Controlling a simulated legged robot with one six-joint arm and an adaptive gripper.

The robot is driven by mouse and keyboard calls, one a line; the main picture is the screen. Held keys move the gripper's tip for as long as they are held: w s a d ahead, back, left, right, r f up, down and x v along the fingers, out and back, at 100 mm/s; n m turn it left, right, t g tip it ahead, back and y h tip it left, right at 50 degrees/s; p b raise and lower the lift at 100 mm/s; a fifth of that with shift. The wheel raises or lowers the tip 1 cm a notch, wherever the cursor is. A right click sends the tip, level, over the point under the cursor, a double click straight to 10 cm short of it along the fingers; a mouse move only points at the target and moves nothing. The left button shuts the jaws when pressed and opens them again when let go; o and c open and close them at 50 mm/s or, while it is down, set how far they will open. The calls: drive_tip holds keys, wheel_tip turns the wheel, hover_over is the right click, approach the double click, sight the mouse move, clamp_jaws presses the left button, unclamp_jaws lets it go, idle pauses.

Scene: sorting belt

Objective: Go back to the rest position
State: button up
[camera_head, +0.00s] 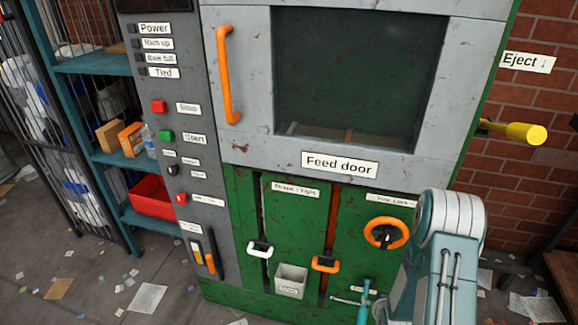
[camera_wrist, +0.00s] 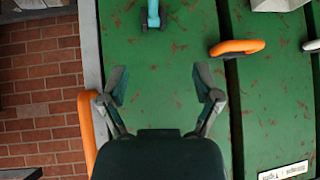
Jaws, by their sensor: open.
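My gripper (camera_wrist: 162,84) shows in the wrist view with its two fingers spread apart. It is open and nothing is between the fingers. Behind it is the green lower panel (camera_wrist: 175,50) of the machine, seen upside down. In the head view my arm stands at the lower right, in front of the panel's right edge. The gripper's fingers cannot be made out there.
The baler has a closed feed door (camera_head: 340,75), an orange handwheel (camera_head: 387,233), a white strap handle (camera_head: 260,249), an orange strap handle (camera_head: 326,264) and a teal lever (camera_head: 363,300). A yellow eject handle (camera_head: 515,131) sticks out right. Shelves (camera_head: 95,64) stand left. Paper litters the floor.

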drive_tip(key=s+a+r+n+g, duration=0.1)
drive_tip(key=a+r, duration=0.1)
drive_tip(key=r, duration=1.2)
drive_tip(key=a+r, duration=0.3)
drive_tip(key=r, duration=1.1)
drive_tip(key=s+a+r+g, duration=0.1)
drive_tip(key=s+a+r, duration=0.2)
drive_tip(key=s+r, duration=0.4)
drive_tip(key=s+a+r+n+g, duration=0.1)
drive_tip(key=s+a+r, duration=0.2)
drive_tip(key=s+r, duration=0.5)
drive_tip(key=s, duration=0.6)
drive_tip(key=shift+a+y, duration=0.3)
